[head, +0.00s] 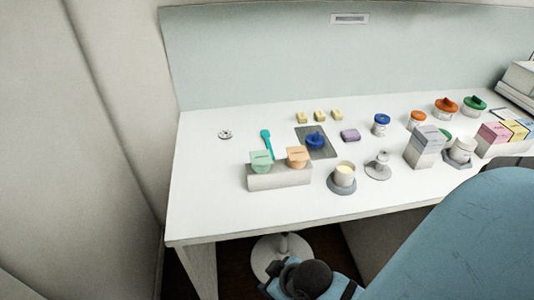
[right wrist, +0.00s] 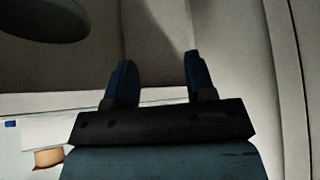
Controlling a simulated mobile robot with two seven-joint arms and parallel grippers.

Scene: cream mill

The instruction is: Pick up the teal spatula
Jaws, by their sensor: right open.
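The teal spatula (head: 267,142) lies on the white table in the head view, left of the middle, with its wider end toward the back. Its lower end is close behind the light block that holds a green and an orange piece. My right gripper (right wrist: 155,75) shows in the right wrist view with its two dark blue fingers apart and nothing between them. The spatula is not visible in that view. A blue arm crosses the lower right of the head view; its fingers are not seen there. My left gripper is in neither view.
The light block (head: 280,181) stands in front of the spatula. A grey mat (head: 327,150) with a blue-lidded item lies to its right, and a small round metal piece (head: 225,134) to its left. Several cups, jars and boxes fill the right side. The table's left front is clear.

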